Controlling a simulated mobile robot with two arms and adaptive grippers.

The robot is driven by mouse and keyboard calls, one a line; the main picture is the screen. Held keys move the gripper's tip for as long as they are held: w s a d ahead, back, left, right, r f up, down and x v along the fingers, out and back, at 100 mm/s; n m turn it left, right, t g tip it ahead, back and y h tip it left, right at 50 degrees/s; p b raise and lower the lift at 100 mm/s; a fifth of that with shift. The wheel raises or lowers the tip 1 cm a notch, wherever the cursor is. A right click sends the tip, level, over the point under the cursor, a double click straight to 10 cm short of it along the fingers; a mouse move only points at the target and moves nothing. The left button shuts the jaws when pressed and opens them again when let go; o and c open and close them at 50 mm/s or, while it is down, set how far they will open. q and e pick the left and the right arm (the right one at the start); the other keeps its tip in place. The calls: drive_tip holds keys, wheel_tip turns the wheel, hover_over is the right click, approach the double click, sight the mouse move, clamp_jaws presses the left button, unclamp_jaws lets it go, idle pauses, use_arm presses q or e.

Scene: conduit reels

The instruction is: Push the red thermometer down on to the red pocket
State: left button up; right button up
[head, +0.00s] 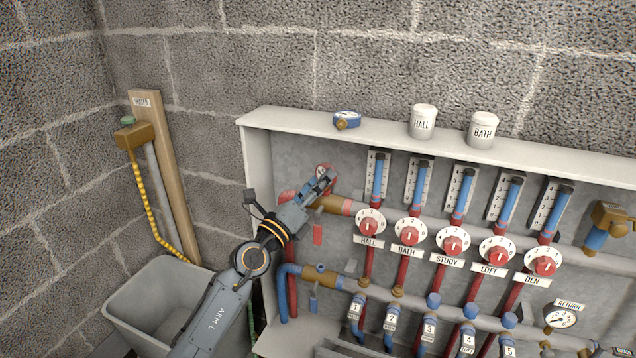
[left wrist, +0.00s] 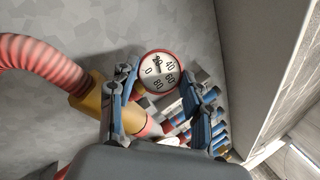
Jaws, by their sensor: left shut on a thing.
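The red thermometer (head: 323,170) has a round white dial with a red rim. My left gripper (head: 324,179) is shut on it in front of the cabinet's upper left part. In the left wrist view the dial (left wrist: 161,69) faces the camera between the fingertips (left wrist: 160,84); its stem is hidden. Below it, a red section (head: 345,207) of the upper pipe adjoins a brass valve (head: 325,203), which also shows in the left wrist view (left wrist: 92,98). I cannot make out the red pocket's opening or whether the stem touches it. My right gripper is out of view.
A blue gauge (head: 346,120) and the HALL (head: 422,122) and BATH (head: 482,131) pots stand on the cabinet's top ledge (head: 385,125). Flow tubes and red dial knobs (head: 370,222) crowd the right. A grey tub (head: 150,290) stands at lower left.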

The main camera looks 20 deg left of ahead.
use_arm(q)
drive_tip(key=shift+f, duration=0.25)
idle(0.5)
drive_tip(key=o, duration=1.2)
